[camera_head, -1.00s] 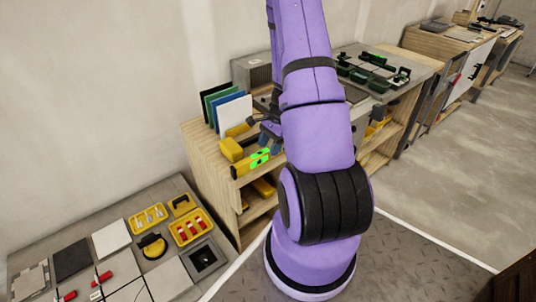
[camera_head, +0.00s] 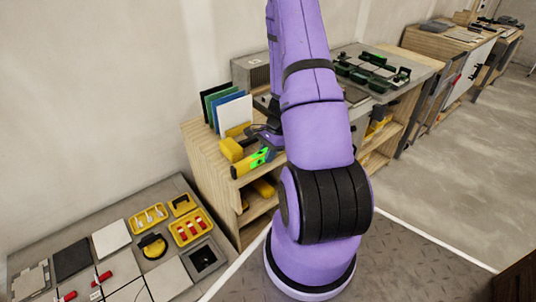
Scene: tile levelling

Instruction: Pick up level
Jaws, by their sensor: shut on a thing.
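The level (camera_head: 243,167) is a yellow bar with bright green parts. It lies at the front edge of the wooden shelf unit's top, left of my arm. My gripper (camera_head: 264,151) is at its right part and shut on it. I cannot tell whether the level is clear of the shelf top.
The wooden shelf unit (camera_head: 215,178) also bears a yellow block (camera_head: 231,149) and upright coloured boards (camera_head: 236,113) behind the level. At lower left, a low grey platform (camera_head: 40,243) holds tiles, yellow trays and a suction cup. A workbench with green items stands behind my arm.

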